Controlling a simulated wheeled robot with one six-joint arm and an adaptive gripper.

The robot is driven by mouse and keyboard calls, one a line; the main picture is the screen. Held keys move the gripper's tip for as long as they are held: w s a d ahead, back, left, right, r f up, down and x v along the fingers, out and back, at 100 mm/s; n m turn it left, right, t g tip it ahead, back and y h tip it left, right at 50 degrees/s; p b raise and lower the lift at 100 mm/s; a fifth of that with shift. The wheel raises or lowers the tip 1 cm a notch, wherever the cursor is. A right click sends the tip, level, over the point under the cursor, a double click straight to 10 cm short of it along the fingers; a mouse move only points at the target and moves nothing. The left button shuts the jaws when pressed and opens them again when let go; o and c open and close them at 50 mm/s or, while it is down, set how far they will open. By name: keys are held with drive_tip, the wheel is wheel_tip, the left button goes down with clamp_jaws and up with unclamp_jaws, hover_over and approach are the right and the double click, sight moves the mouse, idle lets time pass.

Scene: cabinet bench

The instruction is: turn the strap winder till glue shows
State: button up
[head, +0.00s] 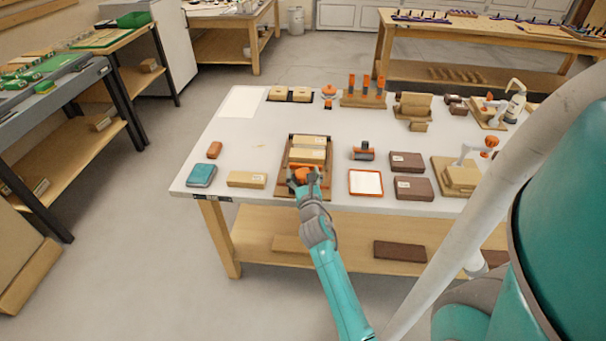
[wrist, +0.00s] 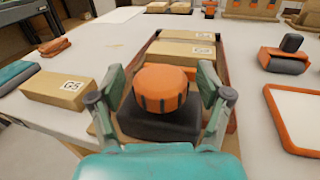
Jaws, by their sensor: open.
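The strap winder's orange ribbed knob (wrist: 161,90) sits on a dark base (wrist: 158,122) at the near end of a brown wooden tray (head: 284,187). My gripper (wrist: 161,98) is open, with one finger on each side of the knob. A gap seems to show between the fingers and the knob, though contact is hard to judge. In the head view the gripper (head: 309,178) partly covers the knob (head: 301,174). Tan boxes (head: 307,155) lie in the tray behind the winder. I cannot make out any glue.
A tan box marked G5 (wrist: 60,88) and a teal case (head: 201,175) lie left of the tray. An orange-framed white pad (head: 366,183), an orange and dark roller-like tool (head: 363,151) and brown boxes (head: 407,162) lie right. The bench's left back holds a white sheet (head: 242,101).

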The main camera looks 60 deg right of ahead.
drive_tip(key=shift+d, duration=0.1)
drive_tip(key=c, duration=1.2)
drive_tip(key=shift+w+m+g+h, duration=0.15)
drive_tip(key=shift+m+g+h, duration=1)
drive_tip(key=shift+g, duration=0.55)
drive_tip(key=shift+o, duration=0.2)
drive_tip(key=m+g, duration=0.2)
drive_tip(key=g, duration=0.1)
drive_tip(key=shift+h, duration=0.35)
drive_tip(key=m+g, duration=0.4)
drive_tip(key=g, duration=0.1)
drive_tip(key=shift+g+h, duration=0.3)
drive_tip(key=m+g+y, duration=0.1)
drive_tip(key=m+g, duration=0.1)
drive_tip(key=g, duration=0.2)
drive_tip(key=m+g+y, duration=0.1)
drive_tip(key=m+g, duration=0.2)
drive_tip(key=g, duration=0.1)
drive_tip(key=shift+r+y, duration=0.1)
drive_tip(key=shift+y, duration=0.2)
drive_tip(key=shift+m+g+y, duration=1.6)
drive_tip(key=shift+m+g, duration=0.15)
drive_tip(key=shift+g, duration=0.25)
